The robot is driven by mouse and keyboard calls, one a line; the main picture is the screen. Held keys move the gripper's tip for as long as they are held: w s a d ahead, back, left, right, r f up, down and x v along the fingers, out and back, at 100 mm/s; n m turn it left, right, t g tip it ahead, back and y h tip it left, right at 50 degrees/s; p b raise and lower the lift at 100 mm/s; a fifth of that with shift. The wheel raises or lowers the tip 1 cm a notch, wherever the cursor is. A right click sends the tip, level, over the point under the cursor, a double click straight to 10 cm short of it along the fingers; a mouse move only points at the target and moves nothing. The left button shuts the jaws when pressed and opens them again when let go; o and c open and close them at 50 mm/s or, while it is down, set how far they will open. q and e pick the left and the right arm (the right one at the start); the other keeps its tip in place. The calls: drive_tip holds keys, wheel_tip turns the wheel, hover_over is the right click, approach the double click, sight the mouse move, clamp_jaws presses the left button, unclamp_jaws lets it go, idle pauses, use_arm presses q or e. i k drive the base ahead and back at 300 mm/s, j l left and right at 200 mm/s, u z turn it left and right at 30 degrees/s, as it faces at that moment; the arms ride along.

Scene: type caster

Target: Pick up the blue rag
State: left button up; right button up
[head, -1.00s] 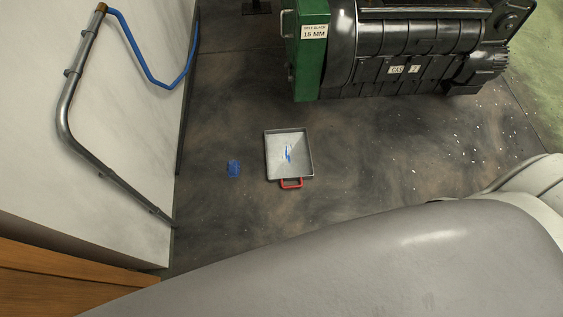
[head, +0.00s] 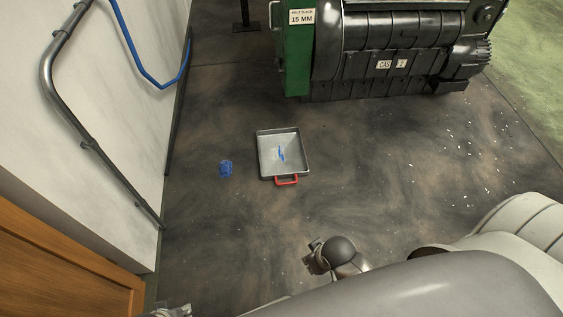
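The blue rag (head: 226,168) is a small crumpled blue bundle on the dark floor, left of a grey metal tray and apart from it. My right gripper (head: 312,250) shows at the lower middle, below and to the right of the rag and well apart from it. It is small and partly hidden by its own wrist, so its fingers cannot be made out. Only a sliver of what looks like my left gripper (head: 172,311) shows at the bottom edge.
The shallow tray (head: 262,150) has a red handle (head: 287,180) and blue marks inside. A green and black machine (head: 390,60) stands at the back. A white wall (head: 110,100) with pipes and a wooden panel (head: 60,260) bound the left. White flecks lie on the right floor.

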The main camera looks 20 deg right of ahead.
sight(225, 170)
drive_tip(key=i+l+u, duration=0.2)
drive_tip(key=u, duration=0.15)
drive_tip(key=i+l+u, duration=0.2)
drive_tip(key=u, duration=0.2)
drive_tip(key=i+l+u, duration=0.1)
drive_tip(key=l+u, duration=0.25)
